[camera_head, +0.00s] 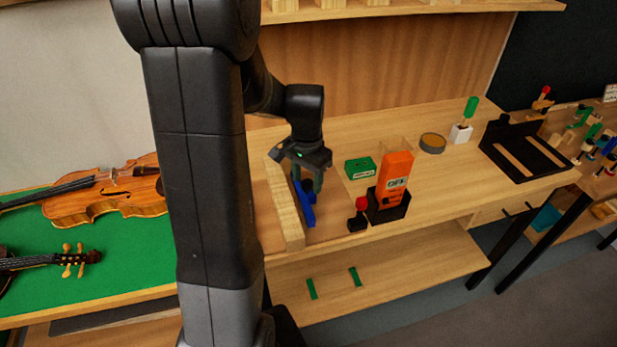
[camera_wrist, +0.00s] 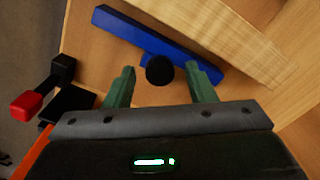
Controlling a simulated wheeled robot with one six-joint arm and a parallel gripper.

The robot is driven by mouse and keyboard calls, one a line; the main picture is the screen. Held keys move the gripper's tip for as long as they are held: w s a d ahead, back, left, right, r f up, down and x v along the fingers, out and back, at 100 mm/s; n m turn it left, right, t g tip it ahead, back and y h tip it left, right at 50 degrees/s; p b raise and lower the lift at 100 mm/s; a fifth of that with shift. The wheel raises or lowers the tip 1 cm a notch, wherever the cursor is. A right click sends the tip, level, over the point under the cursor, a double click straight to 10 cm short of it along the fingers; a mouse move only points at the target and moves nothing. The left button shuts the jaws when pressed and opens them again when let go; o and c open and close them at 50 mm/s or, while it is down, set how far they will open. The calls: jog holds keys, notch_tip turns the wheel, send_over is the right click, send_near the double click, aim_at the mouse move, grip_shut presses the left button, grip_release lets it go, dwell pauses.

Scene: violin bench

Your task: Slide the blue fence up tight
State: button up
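The blue fence (camera_head: 304,205) is a flat blue bar on the bench beside a long pale wooden beam. In the wrist view the blue fence (camera_wrist: 178,42) lies roughly along the wooden beam (camera_wrist: 215,38), with a narrow strip of bench between them. A round dark knob (camera_wrist: 159,71) stands on the fence's near side. My gripper (camera_head: 307,183) is low over the fence. In the wrist view my gripper (camera_wrist: 160,66) is open, its green fingers on either side of the knob with visible gaps. The beam (camera_head: 286,208) is left of the fence in the head view.
A red-knobbed black piece (camera_head: 357,215) and an orange switch box marked OFF (camera_head: 395,176) stand to the right. A green box (camera_head: 360,168) lies behind them. Violins (camera_head: 105,195) lie on green cloth at the left. The bench's front edge is close to the fence.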

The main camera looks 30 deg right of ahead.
aim_at(307, 183)
notch_tip(307, 183, up, 14)
dwell(0.7)
jog(key=shift+f, duration=0.1)
